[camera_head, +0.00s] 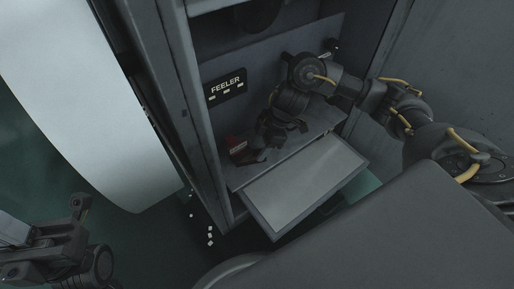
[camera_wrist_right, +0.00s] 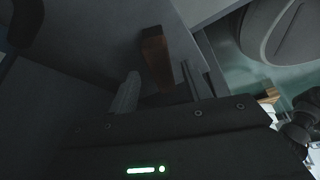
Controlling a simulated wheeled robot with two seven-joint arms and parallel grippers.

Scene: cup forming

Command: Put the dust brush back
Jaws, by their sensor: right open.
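The dust brush (camera_head: 237,146) shows as a small red piece on the shelf inside the cabinet, below the FEELER label; the rest of it is dark and hard to make out. In the right wrist view a red-brown handle (camera_wrist_right: 156,58) stands between and beyond the two fingers. My right gripper (camera_head: 263,151) reaches down into the cabinet just right of the red piece. It is open, with its fingers (camera_wrist_right: 160,90) apart on either side of the handle in the wrist view; contact is not clear. My left gripper (camera_head: 78,212) is at the lower left, away from the cabinet, its jaws unclear.
The FEELER label (camera_head: 226,87) is on the cabinet's back left wall. A pale flat panel (camera_head: 305,185) juts out in front of the shelf. A tall cabinet post (camera_head: 165,90) stands left of the opening. A large white curved sheet (camera_head: 85,90) is farther left. Small white bits lie on the floor.

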